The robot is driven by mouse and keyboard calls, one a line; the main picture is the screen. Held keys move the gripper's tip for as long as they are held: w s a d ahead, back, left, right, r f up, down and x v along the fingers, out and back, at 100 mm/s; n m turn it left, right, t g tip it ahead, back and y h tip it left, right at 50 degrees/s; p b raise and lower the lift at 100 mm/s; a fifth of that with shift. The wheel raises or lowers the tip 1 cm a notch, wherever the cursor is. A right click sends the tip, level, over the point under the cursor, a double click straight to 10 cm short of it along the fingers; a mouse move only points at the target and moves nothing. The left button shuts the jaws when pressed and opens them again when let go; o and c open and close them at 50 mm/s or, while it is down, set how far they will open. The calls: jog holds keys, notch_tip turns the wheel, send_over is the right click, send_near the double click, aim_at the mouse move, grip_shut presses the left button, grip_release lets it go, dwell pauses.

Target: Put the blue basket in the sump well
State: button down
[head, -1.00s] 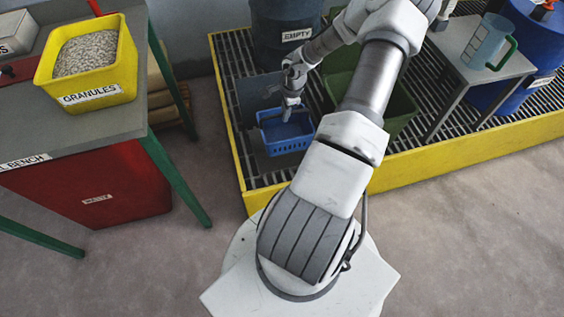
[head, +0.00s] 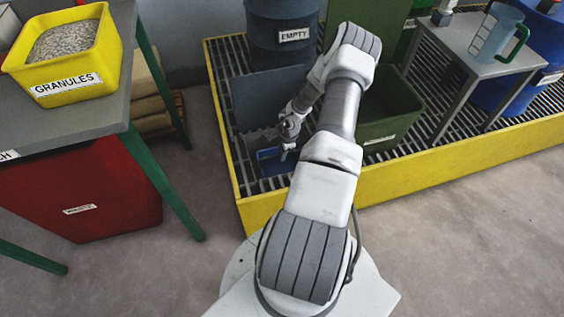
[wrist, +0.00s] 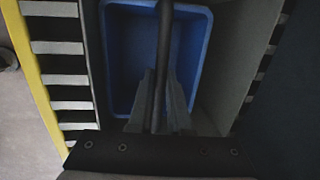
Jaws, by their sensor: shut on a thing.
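The blue basket (head: 268,157) is low in the sump well (wrist: 232,60), an opening in the slatted floor of the yellow-edged platform. In the wrist view the basket (wrist: 118,60) shows from above, with the well's grey walls beside it. My gripper (head: 287,147) points down at the basket and is shut on it; in the wrist view its fingers (wrist: 160,105) reach into the basket's middle. The exact grip and the basket's underside are hidden, so I cannot tell whether it rests on the well's bottom. My arm covers part of the right side.
A dark upright panel (head: 270,100) stands just behind the well. A dark drum labelled EMPTY (head: 283,40) is farther back. A green bin (head: 388,115) and a grey stand (head: 470,50) with a jug are to the right. The yellow platform edge (head: 470,160) runs in front.

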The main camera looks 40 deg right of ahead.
jog(key=shift+f+b, duration=0.7)
jog(key=shift+f, duration=1.35)
jog(key=c, duration=0.8)
grip_release()
jog(key=shift+c, duration=0.2)
notch_tip(320, 180, up, 12)
jog(key=s+p, duration=0.2)
jog(key=p, duration=0.3)
